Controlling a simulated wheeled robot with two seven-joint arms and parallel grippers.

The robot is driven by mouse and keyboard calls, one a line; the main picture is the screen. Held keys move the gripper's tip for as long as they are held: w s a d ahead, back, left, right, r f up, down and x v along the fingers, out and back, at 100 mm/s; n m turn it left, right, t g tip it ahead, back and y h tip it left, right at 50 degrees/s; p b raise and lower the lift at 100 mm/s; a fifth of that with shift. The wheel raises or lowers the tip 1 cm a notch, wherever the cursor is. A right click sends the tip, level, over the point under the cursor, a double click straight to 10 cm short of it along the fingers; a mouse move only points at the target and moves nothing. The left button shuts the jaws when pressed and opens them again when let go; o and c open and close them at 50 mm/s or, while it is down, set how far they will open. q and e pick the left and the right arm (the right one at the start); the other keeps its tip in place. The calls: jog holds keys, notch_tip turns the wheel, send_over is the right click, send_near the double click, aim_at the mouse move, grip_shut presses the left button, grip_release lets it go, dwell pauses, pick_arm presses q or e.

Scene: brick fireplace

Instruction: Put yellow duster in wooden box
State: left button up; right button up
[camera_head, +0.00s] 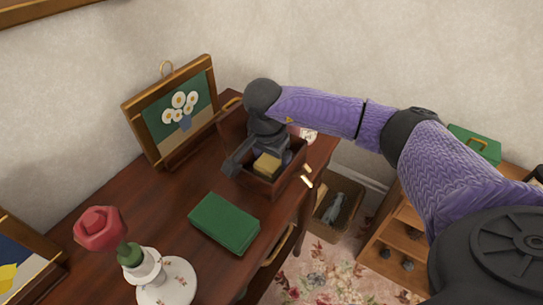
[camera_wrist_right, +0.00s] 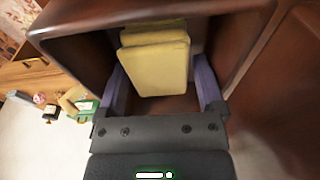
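The wooden box (camera_head: 263,187) is an open dark reddish-brown box on the desk, in front of the daisy picture. Its rim (camera_wrist_right: 75,22) frames the right wrist view. The yellow duster (camera_head: 267,165) is a folded yellow block lying inside the box; it also shows in the wrist view (camera_wrist_right: 158,68). My right gripper (camera_wrist_right: 160,88) reaches down into the box, its purple fingers spread wide on either side of the duster, with small gaps visible. In the head view the gripper (camera_head: 262,157) partly covers the box. My left gripper is out of view.
A green case (camera_head: 224,223) lies on the desk (camera_head: 150,205) in front of the box. A rose vase (camera_head: 145,268) stands on a saucer at the near left. A framed daisy picture (camera_head: 178,112) stands behind. A basket (camera_head: 338,215) sits on the floor beyond the desk edge.

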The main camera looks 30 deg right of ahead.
aim_at(267, 163)
jog(key=shift+r, duration=0.2)
notch_tip(267, 163, up, 12)
jog(key=a+p, duration=0.1)
jog(key=p, duration=0.3)
jog(key=shift+s+a+f, duration=0.2)
jog(key=shift+s+a, duration=0.15)
